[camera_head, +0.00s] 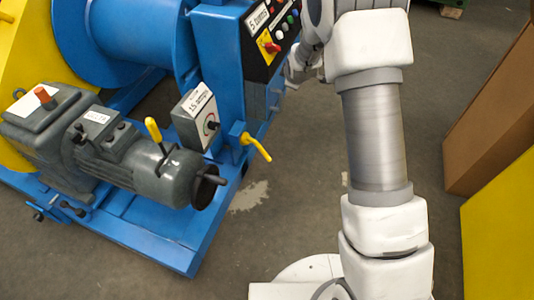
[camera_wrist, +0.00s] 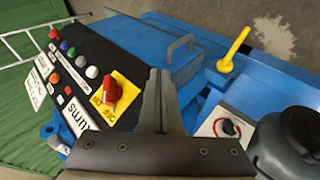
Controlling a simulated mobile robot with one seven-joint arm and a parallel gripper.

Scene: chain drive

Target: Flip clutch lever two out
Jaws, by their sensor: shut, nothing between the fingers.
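Two yellow levers show in the head view. One yellow lever (camera_head: 256,146) sits on a blue bracket at the machine's front edge and points down to the right. The other yellow lever (camera_head: 153,130) stands up on the grey motor. I cannot tell which is clutch lever two. The bracket lever (camera_wrist: 234,50) also shows in the wrist view, right of and beyond my fingertips. My gripper (camera_wrist: 158,78) is shut and empty, near the control panel and apart from the levers. In the head view my gripper (camera_head: 291,77) is small and partly hidden by my arm.
The control panel (camera_wrist: 85,75) has several buttons and a red rotary switch (camera_wrist: 113,91) close left of my fingers. A dial box (camera_head: 197,117) stands between the levers. The grey motor (camera_head: 120,150) has a handwheel. A cardboard box (camera_head: 490,115) is right; floor between is clear.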

